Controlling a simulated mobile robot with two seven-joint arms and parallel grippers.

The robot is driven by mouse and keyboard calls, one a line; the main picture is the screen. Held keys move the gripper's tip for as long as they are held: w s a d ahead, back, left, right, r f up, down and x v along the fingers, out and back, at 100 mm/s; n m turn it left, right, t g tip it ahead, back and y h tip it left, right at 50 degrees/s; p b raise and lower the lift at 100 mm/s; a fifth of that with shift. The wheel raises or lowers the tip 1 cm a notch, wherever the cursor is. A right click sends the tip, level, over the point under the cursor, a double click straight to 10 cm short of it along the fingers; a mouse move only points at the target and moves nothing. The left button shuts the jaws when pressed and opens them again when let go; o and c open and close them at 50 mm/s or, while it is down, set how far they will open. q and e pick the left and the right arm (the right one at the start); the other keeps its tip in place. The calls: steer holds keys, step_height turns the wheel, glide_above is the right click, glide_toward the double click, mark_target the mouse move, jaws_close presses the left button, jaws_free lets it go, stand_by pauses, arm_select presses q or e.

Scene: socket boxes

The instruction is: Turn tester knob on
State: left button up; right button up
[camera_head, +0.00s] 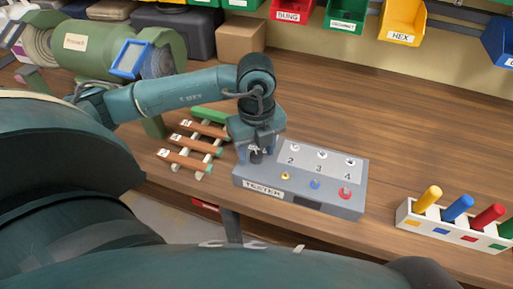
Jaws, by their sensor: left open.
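The grey tester box (330,203) stands on the wooden bench in the middle of the head view. It has a "TESTER" label (262,188) on its front left, bulbs along the back by the numbers 2, 3 and 4, and yellow, blue and red parts in front. My left gripper (256,157) is open and points down over the box's left end. A small dark part, perhaps the knob, shows at its fingertips. I cannot tell whether the fingers touch it. The gripper hides that corner of the box. My right gripper is not in view.
A rack of copper-coloured bars (190,158) lies left of the tester. A white holder (448,230) with several coloured pegs stands at the right. A green machine (85,50) and a cardboard box (240,38) are at the back. Bins hang above. The bench's back right is clear.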

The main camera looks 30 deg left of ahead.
arm_select(q)
steer(key=shift+c, duration=0.2)
steer(key=c, duration=0.9)
steer(key=shift+c, duration=0.2)
